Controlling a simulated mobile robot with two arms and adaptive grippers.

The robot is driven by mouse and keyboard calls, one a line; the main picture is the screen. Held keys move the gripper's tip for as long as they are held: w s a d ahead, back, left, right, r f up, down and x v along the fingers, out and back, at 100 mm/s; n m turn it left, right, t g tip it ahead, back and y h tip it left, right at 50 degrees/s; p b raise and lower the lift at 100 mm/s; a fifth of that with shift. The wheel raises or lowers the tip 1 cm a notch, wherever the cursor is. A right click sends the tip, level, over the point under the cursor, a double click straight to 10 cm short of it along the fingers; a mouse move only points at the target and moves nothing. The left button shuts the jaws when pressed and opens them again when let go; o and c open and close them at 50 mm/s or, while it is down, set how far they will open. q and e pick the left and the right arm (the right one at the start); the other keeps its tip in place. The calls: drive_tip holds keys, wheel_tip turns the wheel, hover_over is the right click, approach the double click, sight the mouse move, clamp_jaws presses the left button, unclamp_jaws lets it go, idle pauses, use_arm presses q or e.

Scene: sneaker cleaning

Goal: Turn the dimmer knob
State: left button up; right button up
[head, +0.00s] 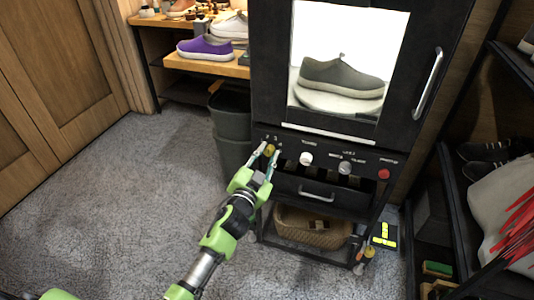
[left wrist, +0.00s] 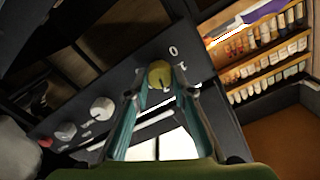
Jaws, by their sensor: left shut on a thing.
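The dimmer knob (head: 269,150) is a small yellow knob at the left end of the black cabinet's control panel (head: 325,156). In the left wrist view the yellow knob (left wrist: 159,74) sits between my fingertips, with a numbered scale printed around it. My left gripper (head: 266,160) is shut on the knob, one finger at each side; it also shows in the left wrist view (left wrist: 160,88). My right gripper is not in either view.
The panel also has a white knob (head: 306,159), a grey knob (head: 345,167) and a red button (head: 384,174). A drawer handle (head: 316,193) sticks out below. A grey sneaker (head: 341,77) stands in the lit cabinet. A bin (head: 230,112) stands left; carpet is clear at left.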

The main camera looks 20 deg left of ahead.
use_arm(q)
drive_tip(key=shift+m, duration=0.5)
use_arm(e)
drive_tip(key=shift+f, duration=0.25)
use_arm(q)
drive_tip(key=shift+m, duration=0.4)
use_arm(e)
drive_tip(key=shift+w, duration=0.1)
use_arm(q)
drive_tip(key=o, duration=1.1)
drive_tip(key=s, duration=1.2)
drive_tip(key=shift+a, duration=0.15)
